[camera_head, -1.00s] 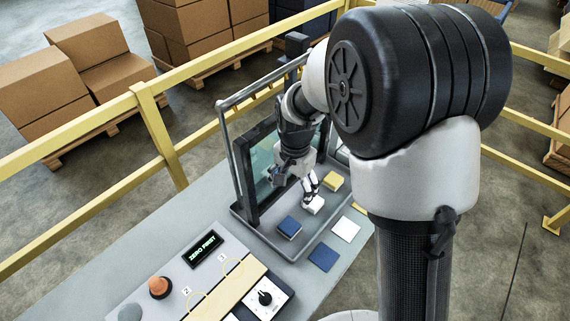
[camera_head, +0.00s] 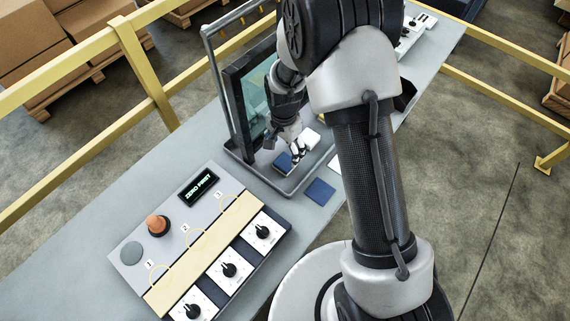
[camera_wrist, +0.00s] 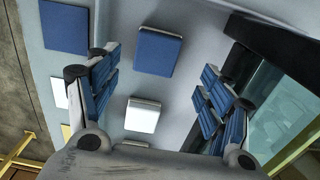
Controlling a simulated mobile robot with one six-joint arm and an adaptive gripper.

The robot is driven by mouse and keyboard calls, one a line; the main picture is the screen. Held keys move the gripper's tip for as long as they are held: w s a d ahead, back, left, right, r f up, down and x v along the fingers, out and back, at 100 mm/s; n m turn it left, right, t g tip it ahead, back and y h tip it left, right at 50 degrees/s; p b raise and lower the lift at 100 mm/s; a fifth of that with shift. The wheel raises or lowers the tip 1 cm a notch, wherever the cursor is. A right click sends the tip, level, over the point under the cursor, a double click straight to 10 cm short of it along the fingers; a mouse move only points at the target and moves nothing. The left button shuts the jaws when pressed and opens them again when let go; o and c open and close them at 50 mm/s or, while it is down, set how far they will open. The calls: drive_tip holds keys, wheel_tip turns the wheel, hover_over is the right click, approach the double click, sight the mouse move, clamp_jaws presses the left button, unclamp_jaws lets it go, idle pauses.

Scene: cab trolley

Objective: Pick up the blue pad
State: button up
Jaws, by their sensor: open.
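The blue pad (camera_head: 283,163) is a thick block with a pale base, lying in a grey tray (camera_head: 262,182). In the wrist view the blue pad (camera_wrist: 158,52) shows whole, beyond and between the spread fingers. My gripper (camera_head: 296,153) is over the tray, just beside and partly above the blue pad in the head view. The gap in height to the pad is hard to tell.
A white pad (camera_wrist: 142,115) lies next to the blue pad in the tray. A flat blue square (camera_head: 319,192) and a white square (camera_wrist: 60,92) lie outside the tray. A framed glass panel (camera_head: 256,90) stands close behind. A control box (camera_head: 200,240) stands at the front left.

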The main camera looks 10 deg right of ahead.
sight(285, 161)
drive_tip(key=f, duration=0.1)
drive_tip(key=f+b, duration=0.1)
drive_tip(key=f, duration=0.2)
drive_tip(key=shift+s+d+f+b, duration=0.1)
drive_tip(key=shift+s+f+b, duration=0.05)
drive_tip(key=shift+s+b, duration=0.2)
drive_tip(key=shift+w+f, duration=0.1)
drive_tip(key=shift+f, duration=0.35)
drive_tip(key=c, duration=1.2)
drive_tip(key=shift+o, duration=0.2)
drive_tip(key=shift+r, duration=0.15)
